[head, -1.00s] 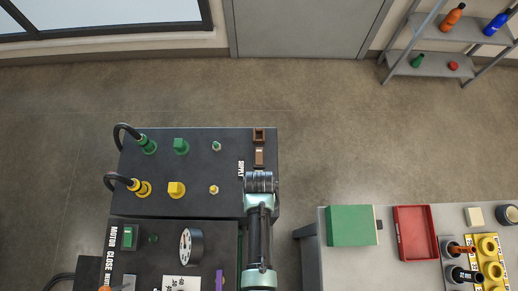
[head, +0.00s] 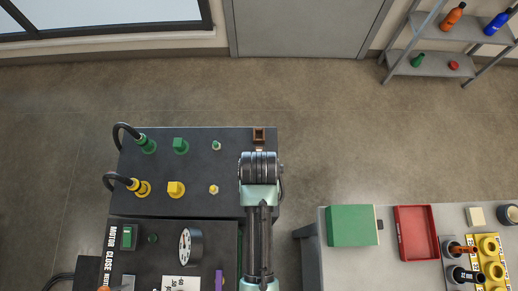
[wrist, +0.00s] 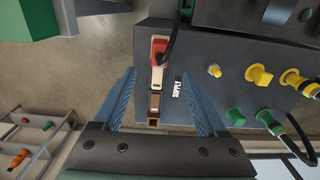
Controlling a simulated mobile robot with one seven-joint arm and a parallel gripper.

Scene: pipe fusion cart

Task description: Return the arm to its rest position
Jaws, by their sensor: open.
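My gripper (wrist: 160,82) shows in the wrist view with its two blue fingers spread apart and nothing between their tips. Past the fingers, a red and white connector (wrist: 158,52) with a black cable sits at the brown supply socket (wrist: 154,104) on the dark cart top. The gripper is above and apart from it. In the head view my arm (head: 259,210) reaches up over the right side of the cart (head: 205,195). It hides the supply label and most of the supply fitting; only one brown part (head: 259,135) shows past it. The gripper fingers are hidden there.
Green (head: 181,146) and yellow (head: 176,189) fittings and two cabled plugs stand on the cart left of my arm. A gauge (head: 190,246) stands lower. A table with a green box (head: 352,225) and red tray (head: 414,232) is at right.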

